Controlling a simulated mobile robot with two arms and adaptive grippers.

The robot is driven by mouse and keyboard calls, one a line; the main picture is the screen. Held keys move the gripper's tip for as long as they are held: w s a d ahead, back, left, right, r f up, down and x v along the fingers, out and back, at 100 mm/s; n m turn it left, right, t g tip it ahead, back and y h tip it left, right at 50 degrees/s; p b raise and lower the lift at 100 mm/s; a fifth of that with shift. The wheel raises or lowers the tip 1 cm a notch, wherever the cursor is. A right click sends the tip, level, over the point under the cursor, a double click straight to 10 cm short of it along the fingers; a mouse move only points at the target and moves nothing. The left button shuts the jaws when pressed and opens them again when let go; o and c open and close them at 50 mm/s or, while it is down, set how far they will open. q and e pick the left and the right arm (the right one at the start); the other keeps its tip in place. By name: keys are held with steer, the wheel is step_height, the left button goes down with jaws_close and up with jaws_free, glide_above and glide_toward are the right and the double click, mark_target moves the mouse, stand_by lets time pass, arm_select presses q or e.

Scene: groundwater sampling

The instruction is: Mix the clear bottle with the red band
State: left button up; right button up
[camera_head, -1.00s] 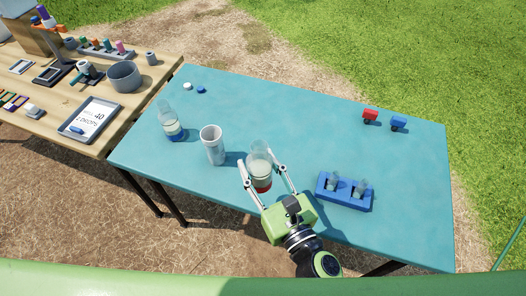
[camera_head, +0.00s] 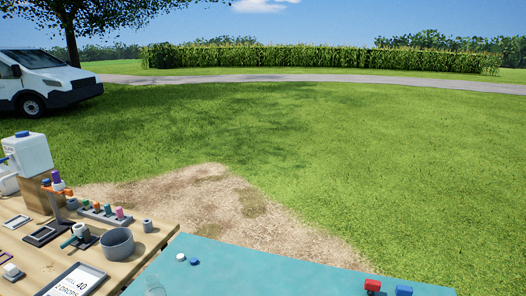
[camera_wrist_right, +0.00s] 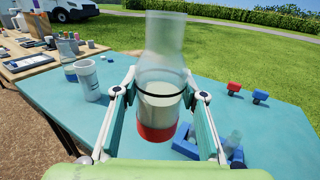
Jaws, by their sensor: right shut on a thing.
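The clear bottle with the red band (camera_wrist_right: 158,103) is upright between the fingers of my right gripper (camera_wrist_right: 159,92) in the right wrist view. It holds a cloudy pale liquid, and the red band is at its bottom. My right gripper is shut on its middle. The bottle appears raised above the teal table (camera_wrist_right: 52,95); the exact height is hard to tell. In the head view the right gripper and this bottle are out of the picture. My left gripper shows in neither current view.
A grey-white cup (camera_wrist_right: 86,80) stands left of the held bottle. A blue rack (camera_wrist_right: 188,149) is partly hidden behind my right finger. Red (camera_head: 372,286) and blue (camera_head: 403,291) small items sit at the table's far right. A wooden table (camera_head: 150,240) with a grey bowl (camera_head: 117,243) stands at left.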

steer(key=s+d+r+m+h, duration=0.2)
steer(key=d+r+h, duration=0.15)
steer(key=d, duration=0.45)
steer(key=w+p, duration=0.5)
steer(key=w, duration=0.3)
steer(key=shift+d, duration=0.25)
